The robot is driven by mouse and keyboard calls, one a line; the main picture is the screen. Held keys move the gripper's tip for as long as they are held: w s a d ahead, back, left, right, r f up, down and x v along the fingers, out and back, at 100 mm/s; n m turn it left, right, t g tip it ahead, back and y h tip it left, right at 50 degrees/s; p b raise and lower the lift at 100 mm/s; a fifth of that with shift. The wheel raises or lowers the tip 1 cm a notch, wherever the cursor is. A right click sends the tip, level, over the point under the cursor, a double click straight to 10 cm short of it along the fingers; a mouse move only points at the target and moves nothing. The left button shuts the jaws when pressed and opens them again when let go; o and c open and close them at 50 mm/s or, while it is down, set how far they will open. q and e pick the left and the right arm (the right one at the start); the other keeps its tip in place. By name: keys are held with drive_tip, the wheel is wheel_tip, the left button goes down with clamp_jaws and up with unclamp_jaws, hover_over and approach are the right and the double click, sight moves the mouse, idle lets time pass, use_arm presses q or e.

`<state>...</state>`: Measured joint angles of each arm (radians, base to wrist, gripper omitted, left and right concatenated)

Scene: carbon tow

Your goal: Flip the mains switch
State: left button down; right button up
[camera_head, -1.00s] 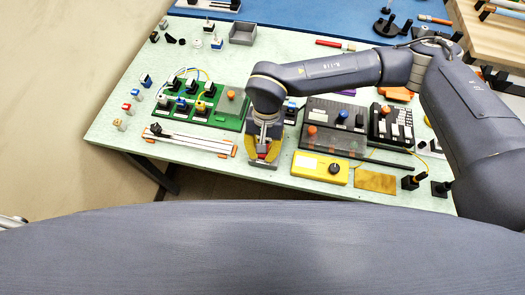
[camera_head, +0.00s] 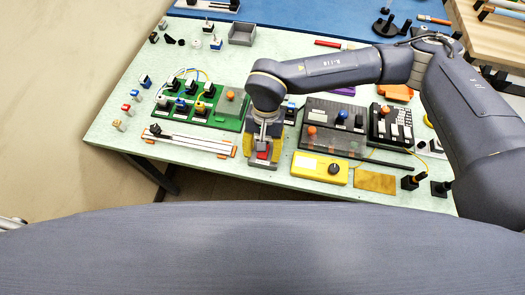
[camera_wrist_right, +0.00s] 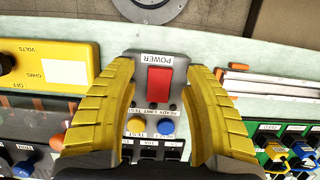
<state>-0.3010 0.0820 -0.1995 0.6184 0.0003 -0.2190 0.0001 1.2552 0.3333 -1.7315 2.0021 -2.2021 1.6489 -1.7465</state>
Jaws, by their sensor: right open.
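The mains switch is a red rocker (camera_wrist_right: 158,85) on a grey panel (camera_wrist_right: 152,62) labelled POWER, in the middle of the right wrist view. It also shows as a small red patch (camera_head: 263,154) in the head view. My right gripper (camera_wrist_right: 160,68) is open, with its yellow fingers on either side of the panel and nothing held between them. In the head view the right gripper (camera_head: 262,152) points down over the panel near the table's front edge. Whether the fingers touch the panel cannot be told. My left gripper is not in view.
A yellow meter box (camera_head: 320,169) stands just right of the gripper. A green switch board (camera_head: 190,105) and a white rail (camera_head: 190,141) lie to the left. Yellow (camera_wrist_right: 137,126) and blue (camera_wrist_right: 166,127) buttons sit close to the rocker. A dark panel (camera_head: 335,142) lies behind the meter.

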drive_tip(key=v, duration=1.1)
drive_tip(key=shift+d+r, duration=0.1)
